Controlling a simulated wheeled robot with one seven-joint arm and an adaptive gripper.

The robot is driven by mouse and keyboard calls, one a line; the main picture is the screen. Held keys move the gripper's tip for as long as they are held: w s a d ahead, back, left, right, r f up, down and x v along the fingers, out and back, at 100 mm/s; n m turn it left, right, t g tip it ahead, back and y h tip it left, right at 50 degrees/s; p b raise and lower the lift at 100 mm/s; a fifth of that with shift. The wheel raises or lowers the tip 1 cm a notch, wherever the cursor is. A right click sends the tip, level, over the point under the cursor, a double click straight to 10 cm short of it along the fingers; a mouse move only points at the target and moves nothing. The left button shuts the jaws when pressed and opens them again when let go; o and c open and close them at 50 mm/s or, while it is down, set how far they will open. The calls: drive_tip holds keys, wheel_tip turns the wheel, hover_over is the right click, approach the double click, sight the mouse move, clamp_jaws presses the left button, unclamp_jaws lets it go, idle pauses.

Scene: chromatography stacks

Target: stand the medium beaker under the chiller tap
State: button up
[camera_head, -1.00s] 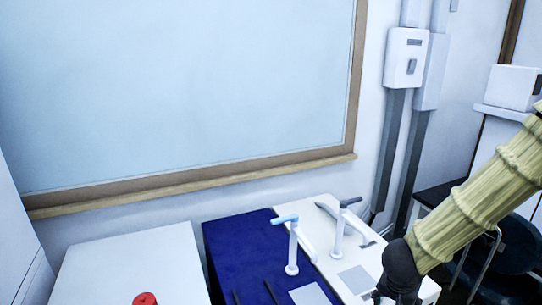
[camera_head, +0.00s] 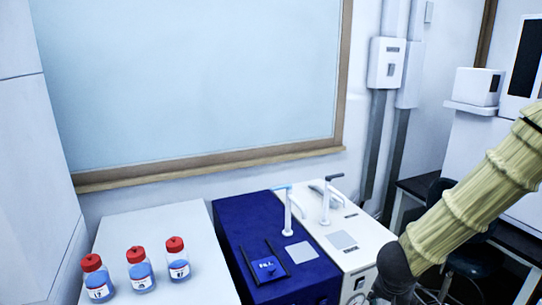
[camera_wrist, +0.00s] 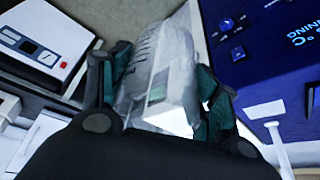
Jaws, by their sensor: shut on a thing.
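My gripper (camera_wrist: 162,95) is shut on a clear, greyish beaker (camera_wrist: 150,62) with a pale label area, tilted in the wrist view. A dark blue unit (camera_head: 235,225) and a white unit (camera_head: 365,245) stand side by side, each with an upright tap. The blue unit's tap (camera_head: 289,212) has a light blue lever; the white unit's tap (camera_head: 325,203) has a dark lever. Each has a pale square plate near its tap. I cannot tell for certain which is the chiller.
Several red-capped bottles of blue liquid (camera_head: 138,268) stand on a white surface (camera_head: 165,230) at the left. The wrist view shows a lit blue panel (camera_wrist: 265,45) at the right and a white device (camera_wrist: 45,45) at the left. A dark stool (camera_head: 475,255) is at the right.

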drive_tip(key=w+f, duration=0.1)
drive_tip(key=a+f+n, duration=0.1)
drive_tip(key=shift+w+a+f, duration=0.2)
drive_tip(key=shift+w+f, duration=0.15)
drive_tip(key=a+f+n+y, duration=0.2)
drive_tip(key=a+f+n, duration=0.4)
drive_tip(key=a+f, duration=0.5)
drive_tip(key=shift+a+f+n+t+y, duration=0.2)
drive_tip(key=shift+f+n+t+y, duration=0.15)
drive_tip(key=shift+f, duration=0.25)
drive_tip(key=shift+d, duration=0.1)
